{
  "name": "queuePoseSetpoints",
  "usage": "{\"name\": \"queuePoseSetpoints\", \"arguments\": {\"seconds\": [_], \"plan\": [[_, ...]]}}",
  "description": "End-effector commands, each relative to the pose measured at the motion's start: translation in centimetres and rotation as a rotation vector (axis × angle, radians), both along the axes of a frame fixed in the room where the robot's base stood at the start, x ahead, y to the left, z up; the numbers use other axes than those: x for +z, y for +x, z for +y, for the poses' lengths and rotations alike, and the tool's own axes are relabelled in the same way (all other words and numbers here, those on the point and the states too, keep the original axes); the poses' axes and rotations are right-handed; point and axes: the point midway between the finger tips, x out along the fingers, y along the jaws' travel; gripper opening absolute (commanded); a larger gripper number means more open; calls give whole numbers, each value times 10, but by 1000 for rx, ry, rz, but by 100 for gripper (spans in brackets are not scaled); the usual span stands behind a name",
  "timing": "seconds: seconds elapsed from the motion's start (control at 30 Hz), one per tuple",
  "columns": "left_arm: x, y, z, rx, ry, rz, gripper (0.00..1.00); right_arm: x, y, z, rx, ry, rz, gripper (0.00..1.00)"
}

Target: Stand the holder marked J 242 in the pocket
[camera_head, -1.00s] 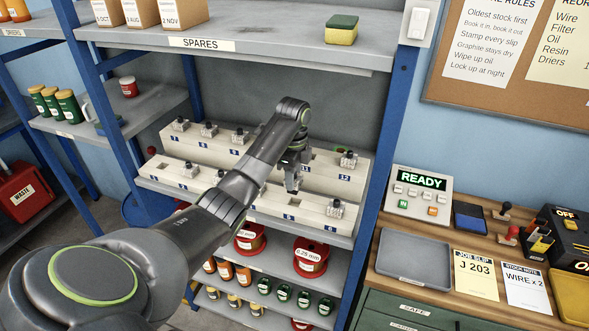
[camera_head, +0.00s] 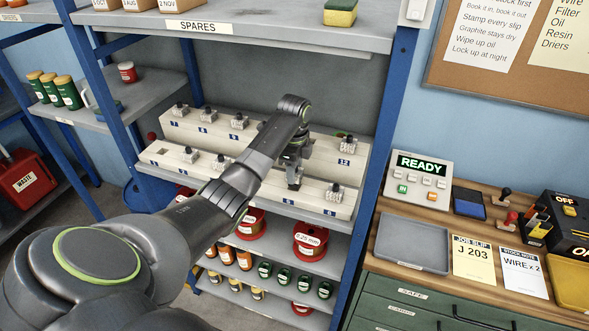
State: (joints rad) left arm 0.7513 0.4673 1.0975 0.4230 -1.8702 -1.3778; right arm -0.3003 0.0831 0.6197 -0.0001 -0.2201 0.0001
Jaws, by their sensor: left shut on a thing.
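My left gripper (camera_head: 294,180) is over the front row of the pale two-row rack (camera_head: 315,208), by the number 5 label. It is shut on a small grey holder, mostly hidden by the fingers; I cannot read its mark or tell whether its foot is in a pocket. My right gripper is not in view.
A blue shelf post (camera_head: 385,130) stands right of the rack, and the SPARES shelf (camera_head: 270,32) is above it. Red reels (camera_head: 309,240) are on the shelf below.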

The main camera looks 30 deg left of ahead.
Motion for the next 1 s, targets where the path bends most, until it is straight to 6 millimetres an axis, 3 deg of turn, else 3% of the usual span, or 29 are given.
{"name": "queuePoseSetpoints", "arguments": {"seconds": [0.3, 1.0], "plan": [[1, 0, 0, 0, 0, -2, 7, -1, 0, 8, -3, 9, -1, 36], [-2, 0, 0, 0, 0, -1, 7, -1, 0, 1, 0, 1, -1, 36]]}}
